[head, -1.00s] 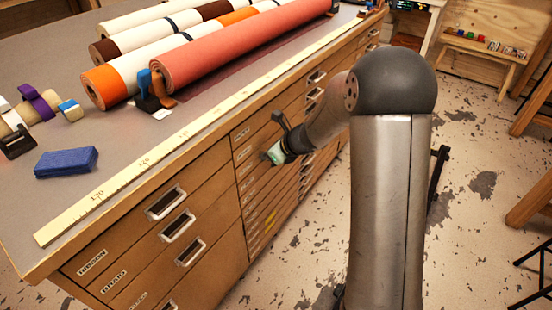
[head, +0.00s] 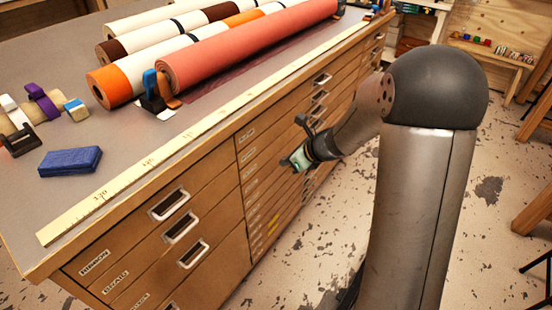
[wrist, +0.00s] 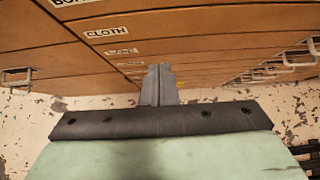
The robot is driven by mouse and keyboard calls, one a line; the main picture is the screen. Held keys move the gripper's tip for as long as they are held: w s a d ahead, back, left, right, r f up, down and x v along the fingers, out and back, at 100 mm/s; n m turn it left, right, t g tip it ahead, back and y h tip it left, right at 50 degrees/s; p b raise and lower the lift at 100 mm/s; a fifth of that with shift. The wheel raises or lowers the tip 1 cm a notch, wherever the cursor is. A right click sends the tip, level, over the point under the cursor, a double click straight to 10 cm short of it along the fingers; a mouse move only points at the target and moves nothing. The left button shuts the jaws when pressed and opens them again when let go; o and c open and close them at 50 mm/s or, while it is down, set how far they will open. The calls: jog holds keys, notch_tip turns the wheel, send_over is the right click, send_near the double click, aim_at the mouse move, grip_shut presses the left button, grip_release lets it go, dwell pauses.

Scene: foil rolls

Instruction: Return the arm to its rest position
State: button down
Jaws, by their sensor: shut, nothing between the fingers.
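My gripper (head: 298,158) is at the end of my arm in the head view, in front of the drawer cabinet (head: 222,215) and below the tabletop edge. In the wrist view my gripper (wrist: 158,84) shows its two fingers together, shut and empty, pointing toward the drawer fronts. A pale green part of my gripper fills the bottom of that view. No object is held. In the head view the fingertips are small and partly hard to make out.
The tabletop (head: 120,142) holds a red foil roll (head: 250,45), several other rolls, a blue block (head: 70,161), tape rolls and a long ruler (head: 150,160) along its edge. Drawer handles (head: 192,252) stick out near my gripper. Open floor (head: 500,220) lies to the right.

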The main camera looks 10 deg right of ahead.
jog(key=p+v, duration=0.1)
jog(key=v, duration=0.7)
jog(key=s+a+r+n+g+p, duration=0.2)
jog(key=s+r+n+p, duration=0.2)
jog(key=s+r+n, duration=0.15)
jog(key=s+a+r+n+g+p, duration=0.1)
jog(key=s+a+r+n+p, duration=0.25)
jog(key=s+n, duration=0.25)
jog(key=s+d+r+n+g+h+p, duration=0.1)
jog(key=s+d+r+n+h+p, duration=0.1)
jog(key=s+n, duration=0.5)
jog(key=s+d+r+n+g+h+p, duration=0.1)
jog(key=s+d+r+n+h+p, duration=0.2)
jog(key=s+n, duration=0.5)
notch_tip(320, 180, up, 2)
jog(key=shift+s+d+r+g+h+p, duration=0.15)
jog(key=shift+s+g+h+p, duration=0.15)
jog(key=shift+h+p, duration=0.55)
